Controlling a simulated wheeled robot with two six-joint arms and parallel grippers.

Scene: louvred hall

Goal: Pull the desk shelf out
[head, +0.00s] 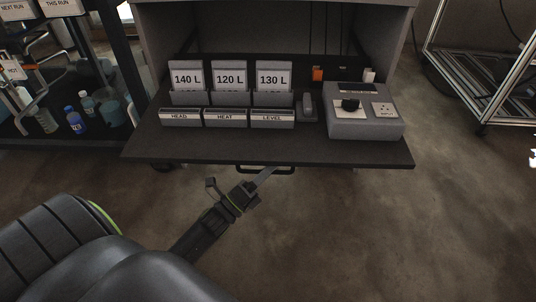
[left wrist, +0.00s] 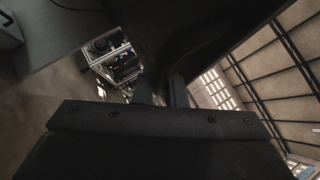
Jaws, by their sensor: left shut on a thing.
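The desk shelf (head: 345,155) is a flat dark board standing out from the front of a grey cabinet, with things on top of it. A black bar handle (head: 286,171) hangs under the middle of its front edge. My right gripper is in neither view.
On the shelf are card holders (head: 230,80), label blocks (head: 225,118) and a grey box with a knob (head: 365,112). A rack with bottles (head: 75,120) stands left, a metal frame (head: 480,75) right. The floor (head: 370,235) in front is clear.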

